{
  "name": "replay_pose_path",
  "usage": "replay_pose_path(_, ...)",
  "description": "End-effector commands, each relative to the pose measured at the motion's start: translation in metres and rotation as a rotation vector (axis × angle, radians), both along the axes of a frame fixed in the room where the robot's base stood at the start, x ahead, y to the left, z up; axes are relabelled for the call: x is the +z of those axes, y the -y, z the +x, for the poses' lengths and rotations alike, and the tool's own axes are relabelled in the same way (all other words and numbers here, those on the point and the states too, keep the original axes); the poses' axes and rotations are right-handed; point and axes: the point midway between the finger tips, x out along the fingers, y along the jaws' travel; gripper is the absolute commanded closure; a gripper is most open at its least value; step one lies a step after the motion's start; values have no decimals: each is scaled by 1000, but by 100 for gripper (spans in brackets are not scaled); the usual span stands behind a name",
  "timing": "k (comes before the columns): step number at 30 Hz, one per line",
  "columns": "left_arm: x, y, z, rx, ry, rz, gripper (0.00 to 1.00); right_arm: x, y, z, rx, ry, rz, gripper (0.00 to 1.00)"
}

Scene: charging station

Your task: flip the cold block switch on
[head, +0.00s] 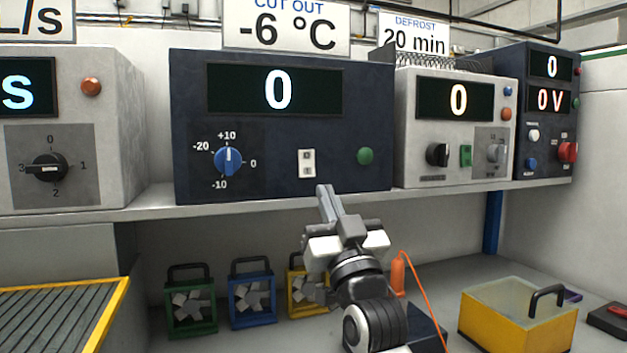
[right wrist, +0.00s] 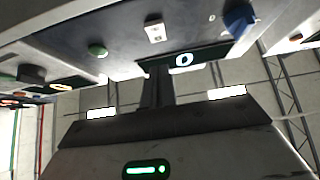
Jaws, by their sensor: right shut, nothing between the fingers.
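The cold block (head: 280,178) is a dark blue box on the shelf, with a display reading 0. Its white rocker switch (head: 306,163) is on the front panel, between the blue dial (head: 228,161) and a green lamp (head: 365,156). The switch also shows in the right wrist view (right wrist: 154,31). I cannot tell for sure which side of the rocker is pressed. My right gripper (head: 327,190) is shut and empty. In the head view its fingertips appear just below and right of the switch, apart from it. My left gripper is not in view.
A grey unit (head: 133,150) stands left of the cold block and another grey unit (head: 407,150) stands right. The shelf edge (head: 225,210) runs below them. On the lower bench are small fans (head: 252,295) and a yellow bin (head: 490,330).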

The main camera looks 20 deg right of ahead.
Motion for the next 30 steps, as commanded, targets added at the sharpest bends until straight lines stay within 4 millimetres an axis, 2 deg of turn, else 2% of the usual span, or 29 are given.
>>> replay_pose_path(1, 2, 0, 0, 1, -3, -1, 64, 11, -1, 9, 1, 2, 1, 100)
replay_pose_path(5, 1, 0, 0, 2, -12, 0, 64, 26, -1, 30, 1, 1, 0, 100)
replay_pose_path(9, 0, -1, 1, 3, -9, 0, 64, 20, -2, 52, 0, -2, 0, 100)
replay_pose_path(12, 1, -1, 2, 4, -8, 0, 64, 18, -2, 61, 1, -1, -1, 100)
replay_pose_path(29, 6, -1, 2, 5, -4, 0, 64, 16, -3, 72, 0, -3, -2, 100)
replay_pose_path(30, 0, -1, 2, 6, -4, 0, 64, 10, -3, 75, 0, 11, -2, 100)
